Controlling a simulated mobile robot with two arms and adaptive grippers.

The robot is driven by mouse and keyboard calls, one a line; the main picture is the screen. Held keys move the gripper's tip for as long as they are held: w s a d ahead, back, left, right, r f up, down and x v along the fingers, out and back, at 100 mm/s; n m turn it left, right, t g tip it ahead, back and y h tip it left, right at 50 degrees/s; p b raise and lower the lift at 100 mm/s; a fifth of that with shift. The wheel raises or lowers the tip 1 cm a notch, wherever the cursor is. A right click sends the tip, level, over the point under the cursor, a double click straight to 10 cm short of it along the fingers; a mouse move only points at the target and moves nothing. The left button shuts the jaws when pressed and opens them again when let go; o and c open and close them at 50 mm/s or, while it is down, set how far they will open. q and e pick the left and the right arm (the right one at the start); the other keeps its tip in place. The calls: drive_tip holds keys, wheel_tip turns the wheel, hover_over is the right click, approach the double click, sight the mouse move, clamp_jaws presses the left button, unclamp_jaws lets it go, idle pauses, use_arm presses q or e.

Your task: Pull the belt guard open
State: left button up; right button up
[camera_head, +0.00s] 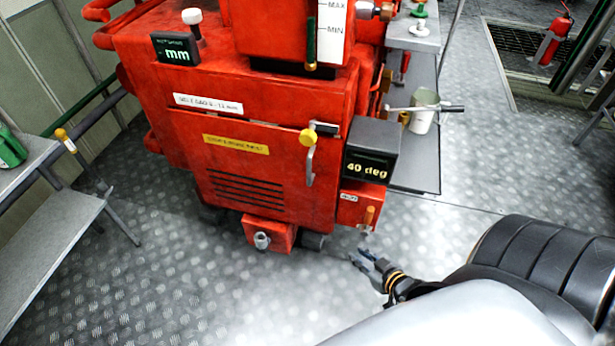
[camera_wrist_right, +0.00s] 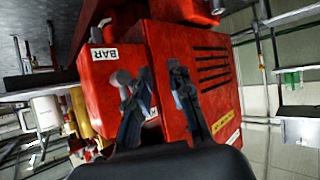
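The belt guard (camera_head: 258,180) is a red panel with dark vent slots and a yellow label on the front of the red machine. It looks closed. A grey handle (camera_head: 310,165) with a yellow knob is at its right edge. In the right wrist view the guard (camera_wrist_right: 225,105) shows sideways, slots and label visible. My right gripper (camera_head: 360,256) is below and to the right of the guard, apart from it. In the right wrist view its fingers (camera_wrist_right: 155,82) are spread with nothing seen held between them; they cover part of the red front. My left gripper is not in view.
A dark "40 deg" display box (camera_head: 371,150) juts out right of the handle. A grey bench (camera_head: 50,230) stands at left. The metal floor (camera_head: 180,280) in front is clear.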

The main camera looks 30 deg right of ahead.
drive_tip(key=w+r+t+y+b, duration=0.15)
drive_tip(key=w+r+t, duration=0.3)
drive_tip(key=r, duration=0.75)
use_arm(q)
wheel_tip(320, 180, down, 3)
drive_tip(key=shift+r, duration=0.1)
use_arm(e)
wheel_tip(320, 180, up, 10)
drive_tip(key=n+t+y, duration=0.1)
drive_tip(key=t, duration=0.1)
hover_over(309, 184)
drive_tip(key=shift+w+d+f+g, duration=0.1)
drive_tip(key=shift+w+d+g, duration=0.05)
drive_tip(key=shift+w+g, duration=0.15)
drive_tip(key=shift+c, duration=0.2)
clamp_jaws()
